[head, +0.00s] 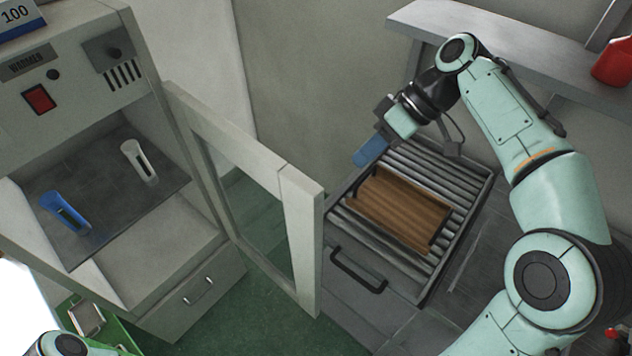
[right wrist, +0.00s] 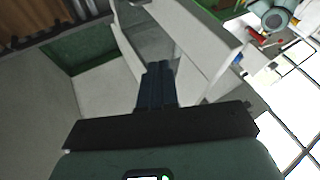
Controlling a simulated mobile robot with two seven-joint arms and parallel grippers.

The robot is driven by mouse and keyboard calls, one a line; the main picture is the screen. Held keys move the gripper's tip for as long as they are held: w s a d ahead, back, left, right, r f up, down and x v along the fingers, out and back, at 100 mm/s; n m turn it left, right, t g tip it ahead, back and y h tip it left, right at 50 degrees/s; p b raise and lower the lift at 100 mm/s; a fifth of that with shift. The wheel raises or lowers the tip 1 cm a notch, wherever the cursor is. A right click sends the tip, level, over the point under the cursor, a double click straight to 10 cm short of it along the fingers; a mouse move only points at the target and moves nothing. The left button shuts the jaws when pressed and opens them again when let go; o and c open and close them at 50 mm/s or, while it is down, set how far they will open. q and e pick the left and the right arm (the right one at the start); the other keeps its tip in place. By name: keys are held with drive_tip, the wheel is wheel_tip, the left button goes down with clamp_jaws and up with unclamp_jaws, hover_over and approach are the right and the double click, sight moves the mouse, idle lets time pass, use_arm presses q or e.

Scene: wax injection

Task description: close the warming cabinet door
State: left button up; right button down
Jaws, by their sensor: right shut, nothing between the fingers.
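The warming cabinet (head: 75,100) stands at the left in the head view, labelled as a warmer. Its framed glass door (head: 300,200) is swung wide open toward the right. Inside, a blue tool (head: 64,212) and a white tool (head: 139,162) lie on the dark shelf. My right gripper (head: 368,152) is to the right of the door, above the roller rack, with blue fingers shut and empty. In the right wrist view the shut fingers (right wrist: 158,85) point toward the pale door frame (right wrist: 205,40); I cannot tell if they touch it. My left gripper is out of view.
A roller rack (head: 455,235) with a brown ribbed tray (head: 395,208) sits right of the door. A grey shelf (head: 520,55) with a red container (head: 613,65) is at the upper right. A drawer (head: 195,290) is below the cabinet. Green floor (head: 240,318) shows beneath the door.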

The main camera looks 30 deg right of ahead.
sight(322, 196)
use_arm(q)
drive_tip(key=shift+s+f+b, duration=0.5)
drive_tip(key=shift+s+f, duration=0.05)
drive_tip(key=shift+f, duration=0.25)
use_arm(e)
drive_tip(key=shift+a+f, duration=1.2)
drive_tip(key=shift+a, duration=0.3)
drive_tip(key=shift+a+f, duration=1.15)
drive_tip(key=shift+a, duration=0.3)
drive_tip(key=shift+a+f, duration=1.2)
drive_tip(key=shift+a, duration=0.3)
